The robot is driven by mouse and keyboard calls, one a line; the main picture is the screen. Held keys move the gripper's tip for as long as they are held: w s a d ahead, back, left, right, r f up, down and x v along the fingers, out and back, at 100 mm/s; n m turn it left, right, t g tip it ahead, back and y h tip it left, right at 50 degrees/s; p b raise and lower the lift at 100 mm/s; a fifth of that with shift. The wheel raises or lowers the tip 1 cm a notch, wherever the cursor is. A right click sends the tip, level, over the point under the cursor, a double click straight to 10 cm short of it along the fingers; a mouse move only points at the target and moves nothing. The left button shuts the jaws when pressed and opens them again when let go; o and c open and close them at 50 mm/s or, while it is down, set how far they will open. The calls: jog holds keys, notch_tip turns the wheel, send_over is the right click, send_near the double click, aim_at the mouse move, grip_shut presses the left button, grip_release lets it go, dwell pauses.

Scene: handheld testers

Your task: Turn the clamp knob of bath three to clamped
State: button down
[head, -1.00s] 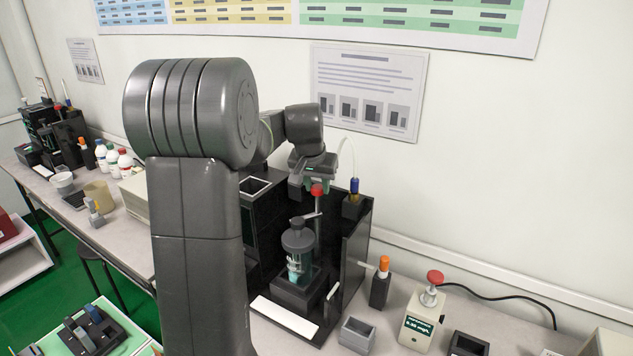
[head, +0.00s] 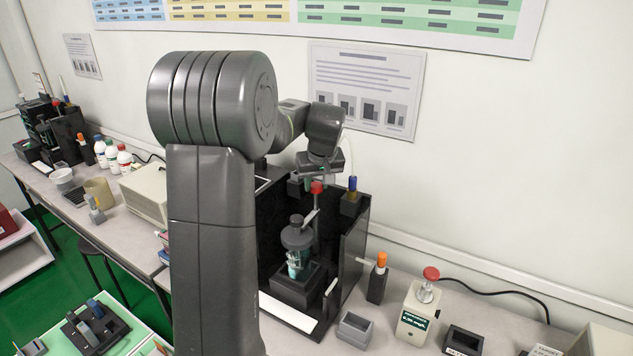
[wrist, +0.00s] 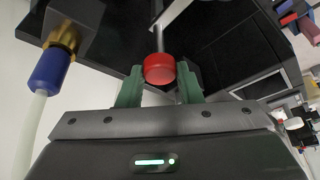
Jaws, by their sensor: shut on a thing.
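The red clamp knob (head: 316,187) tops a thin upright rod inside a black open-fronted bath stand (head: 352,240). A clear vessel with a dark cap (head: 297,240) stands upright on a black block below it. My gripper (wrist: 159,72) is shut on the knob from above, with the red knob (wrist: 159,68) between its two green fingers in the wrist view. In the head view my gripper (head: 315,180) is partly hidden behind its own wrist. No bath number is readable, and my arm hides the stand's left side.
A blue-capped fitting with a pale tube (head: 352,188) stands at the stand's back right, close to my gripper in the wrist view. An orange-capped holder (head: 379,277), a grey box (head: 355,330) and a tester with a red button (head: 417,312) stand to the right.

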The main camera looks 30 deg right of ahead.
dwell(0.3)
jog(key=c, duration=1)
grip_release()
jog(key=b+v, duration=0.1)
jog(key=v, duration=1.3)
jog(key=shift+f, duration=0.1)
jog(key=p+x, duration=0.1)
jog(key=x, duration=1.3)
